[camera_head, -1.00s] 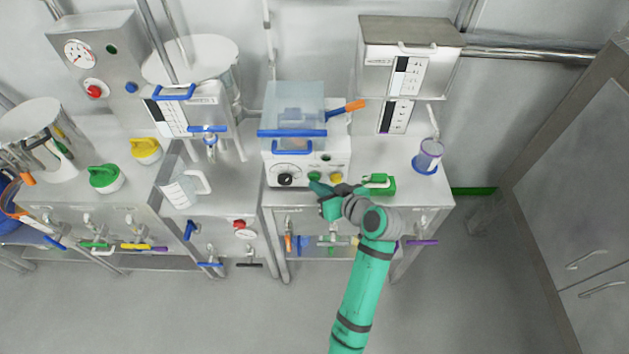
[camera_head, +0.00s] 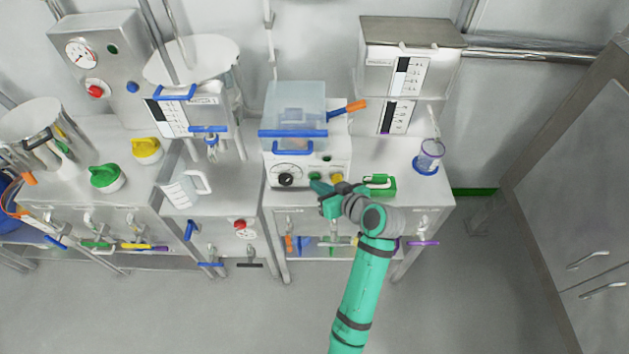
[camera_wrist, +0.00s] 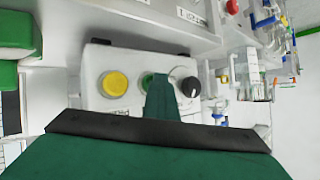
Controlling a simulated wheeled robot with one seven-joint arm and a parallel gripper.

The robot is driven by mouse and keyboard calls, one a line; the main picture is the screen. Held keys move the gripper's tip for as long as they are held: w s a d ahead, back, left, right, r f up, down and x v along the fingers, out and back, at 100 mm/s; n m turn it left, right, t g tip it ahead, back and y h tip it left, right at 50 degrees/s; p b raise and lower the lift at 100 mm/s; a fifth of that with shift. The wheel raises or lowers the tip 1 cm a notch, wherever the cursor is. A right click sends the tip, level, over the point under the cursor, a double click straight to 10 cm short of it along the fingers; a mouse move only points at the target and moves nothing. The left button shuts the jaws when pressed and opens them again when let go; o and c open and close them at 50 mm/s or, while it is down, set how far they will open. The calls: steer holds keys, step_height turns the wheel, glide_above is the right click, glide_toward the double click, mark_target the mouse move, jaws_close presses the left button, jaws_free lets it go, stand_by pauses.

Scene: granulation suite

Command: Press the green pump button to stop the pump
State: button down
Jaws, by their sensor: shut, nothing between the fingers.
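The green pump button (camera_head: 314,177) is on the front of the white pump box (camera_head: 303,178), between a black knob (camera_head: 286,180) and a yellow button (camera_head: 337,177). In the wrist view the green button (camera_wrist: 148,79) shows only in part behind my shut fingers, with the yellow button (camera_wrist: 115,84) to its left and the black knob (camera_wrist: 190,87) to its right. My gripper (camera_head: 314,186) is shut and empty, its tip close in front of the green button. I cannot tell whether it touches the button.
A clear-lidded box with a blue handle (camera_head: 292,134) sits above the panel. The floor in front is clear.

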steer(key=shift+w+a+r, duration=0.1)
steer(key=shift+a+r, duration=0.1)
steer(key=shift+r, duration=0.05)
steer(key=s, duration=0.6)
steer(key=shift+d+f, duration=0.15)
steer(key=shift+s, duration=0.1)
stand_by(0.5)
steer(key=s+f+m+t+h, duration=0.2)
steer(key=s+f+m+h, duration=0.4)
steer(key=s+f, duration=0.75)
steer(key=s+r+t, duration=0.1)
steer(key=s+r, duration=0.3)
steer(key=s, duration=0.3)
steer(key=s+r+t+h, duration=0.1)
steer(key=s+r, duration=0.3)
steer(key=s, duration=0.3)
steer(key=s+a+r+n+t, duration=0.1)
steer(key=s+r, duration=0.3)
steer(key=s, duration=0.3)
steer(key=shift+s+t+h, duration=0.25)
steer(key=shift+t+h, duration=0.05)
steer(key=shift+t, duration=0.1)
